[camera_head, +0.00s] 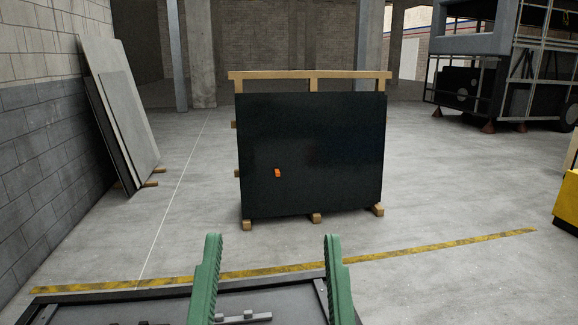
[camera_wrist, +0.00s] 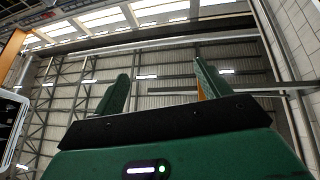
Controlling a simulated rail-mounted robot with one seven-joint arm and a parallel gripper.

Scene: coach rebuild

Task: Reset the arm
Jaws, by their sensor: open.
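My gripper (camera_head: 272,240) shows at the bottom of the head view as two green ribbed fingers pointing up, wide apart with nothing between them. In the wrist view my gripper (camera_wrist: 160,75) also has its two green fingers apart and empty, pointing up towards the roof. The rest of my arm is hidden below the head view.
A black panel (camera_head: 315,140) on a wooden frame (camera_head: 310,75) stands ahead, with a small orange piece (camera_head: 278,173) on its face. Grey boards (camera_head: 125,110) lean on the left wall. A stripped coach (camera_head: 470,85) and yellow object (camera_head: 567,200) are right. Open floor lies between.

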